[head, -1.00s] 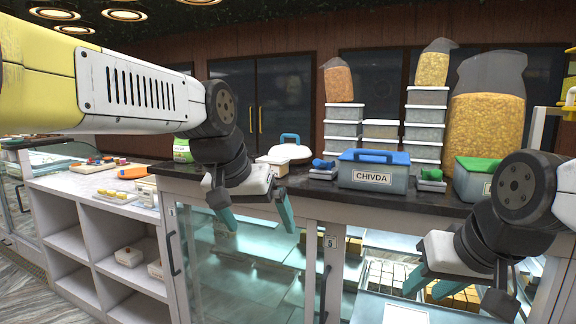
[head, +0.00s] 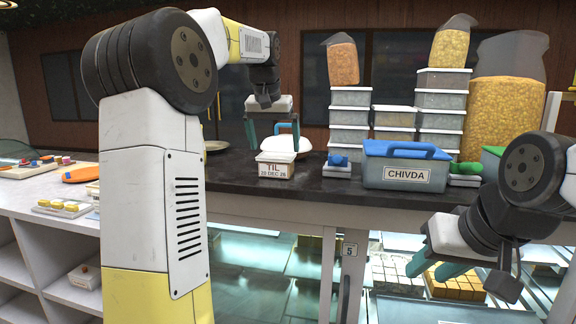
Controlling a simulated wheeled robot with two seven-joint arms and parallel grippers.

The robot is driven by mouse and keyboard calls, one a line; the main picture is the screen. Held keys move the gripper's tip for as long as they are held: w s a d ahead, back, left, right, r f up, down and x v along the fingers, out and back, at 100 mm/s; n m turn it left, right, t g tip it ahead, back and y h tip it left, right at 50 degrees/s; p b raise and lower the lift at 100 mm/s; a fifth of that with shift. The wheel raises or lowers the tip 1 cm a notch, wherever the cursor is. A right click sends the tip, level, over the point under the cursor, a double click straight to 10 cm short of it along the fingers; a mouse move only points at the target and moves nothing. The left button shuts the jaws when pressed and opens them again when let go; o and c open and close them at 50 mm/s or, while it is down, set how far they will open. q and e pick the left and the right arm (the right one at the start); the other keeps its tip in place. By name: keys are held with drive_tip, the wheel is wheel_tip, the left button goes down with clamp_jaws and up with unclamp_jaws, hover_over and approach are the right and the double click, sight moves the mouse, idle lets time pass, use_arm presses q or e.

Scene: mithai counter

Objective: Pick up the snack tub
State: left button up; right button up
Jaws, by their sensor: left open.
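A grey tub labelled CHIVDA (head: 404,177), with a blue lid and handle, stands upright on the dark counter, right of centre. A second tub with a green lid (head: 492,160) stands to its right, mostly hidden by my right arm. My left gripper (head: 273,139) is open and empty, pointing down, left of the CHIVDA tub. It is above and behind a small white container labelled TIL (head: 274,168). My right gripper (head: 433,268) is open and empty, below the counter top in the picture, in front of the glass case.
A white domed item (head: 290,143) is behind the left gripper's fingers. Blue (head: 337,161) and green (head: 466,168) handled items flank the CHIVDA tub. Stacked clear boxes (head: 443,104) and snack bags (head: 508,90) stand behind.

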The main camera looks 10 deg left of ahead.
sight(277, 156)
use_arm(q)
drive_tip(key=x, duration=0.5)
drive_tip(key=shift+w+f, duration=0.2)
drive_tip(key=shift+c, duration=0.2)
drive_tip(key=c, duration=1.1)
drive_tip(key=shift+r, duration=0.1)
drive_tip(key=shift+c, duration=0.5)
drive_tip(key=shift+r, duration=0.1)
